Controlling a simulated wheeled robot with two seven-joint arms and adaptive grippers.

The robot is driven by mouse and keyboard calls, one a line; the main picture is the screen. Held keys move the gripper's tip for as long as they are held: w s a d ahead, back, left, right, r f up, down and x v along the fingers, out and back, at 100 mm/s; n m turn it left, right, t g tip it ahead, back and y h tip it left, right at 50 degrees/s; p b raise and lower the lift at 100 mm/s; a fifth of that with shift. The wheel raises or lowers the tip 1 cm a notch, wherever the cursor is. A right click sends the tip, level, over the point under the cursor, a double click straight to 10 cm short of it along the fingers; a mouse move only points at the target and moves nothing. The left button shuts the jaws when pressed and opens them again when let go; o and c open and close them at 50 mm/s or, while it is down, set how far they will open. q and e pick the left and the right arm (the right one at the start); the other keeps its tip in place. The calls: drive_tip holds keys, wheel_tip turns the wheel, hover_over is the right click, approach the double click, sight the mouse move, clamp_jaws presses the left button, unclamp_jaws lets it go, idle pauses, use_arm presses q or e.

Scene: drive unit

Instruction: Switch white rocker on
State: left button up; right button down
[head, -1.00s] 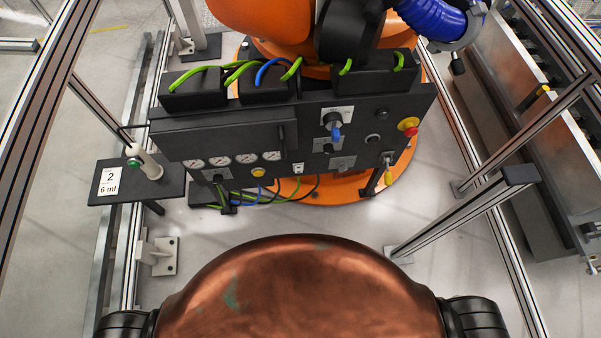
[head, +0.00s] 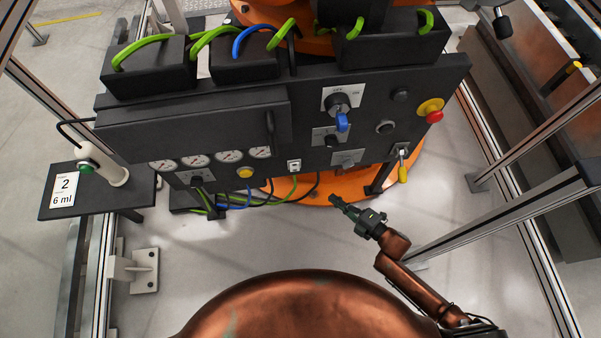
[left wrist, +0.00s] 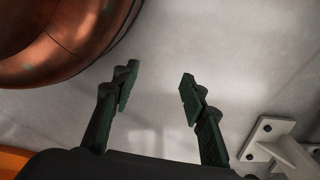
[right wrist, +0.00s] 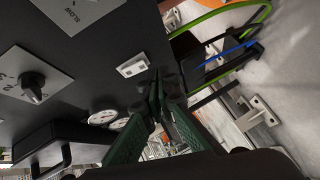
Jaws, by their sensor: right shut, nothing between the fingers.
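The white rocker (head: 294,166) is a small switch on a white plate low on the black panel. It also shows in the right wrist view (right wrist: 133,66), just up and left of the fingertips. Its on or off position is too small to tell. My right gripper (head: 334,200) is shut and empty, below and right of the rocker, apart from it. Its fingertips meet in the right wrist view (right wrist: 156,80). My left gripper (left wrist: 158,80) is open and empty over the grey floor, out of the head view.
The black panel (head: 225,118) also carries a blue-handled rotary switch (head: 341,118), gauges (head: 195,160), a yellow button (head: 246,172) and a red emergency stop (head: 432,114). Green and blue cables hang below. A side shelf (head: 130,198) stands left; a metal frame post (head: 500,210) stands right.

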sight(292, 171)
use_arm(q)
drive_tip(key=shift+w+r+b, duration=0.3)
drive_tip(key=shift+r+b, duration=0.2)
use_arm(e)
drive_tip(key=a+r+n, duration=0.1)
drive_tip(key=a+r+n+y, duration=0.1)
drive_tip(key=s+a+r+n+y, duration=0.1)
drive_tip(key=a, duration=0.1)
drive_tip(key=shift+r+g, duration=0.3)
drive_tip(key=shift+r, duration=0.05)
use_arm(q)
drive_tip(key=shift+r, duration=0.1)
use_arm(e)
drive_tip(key=shift+w, duration=0.15)
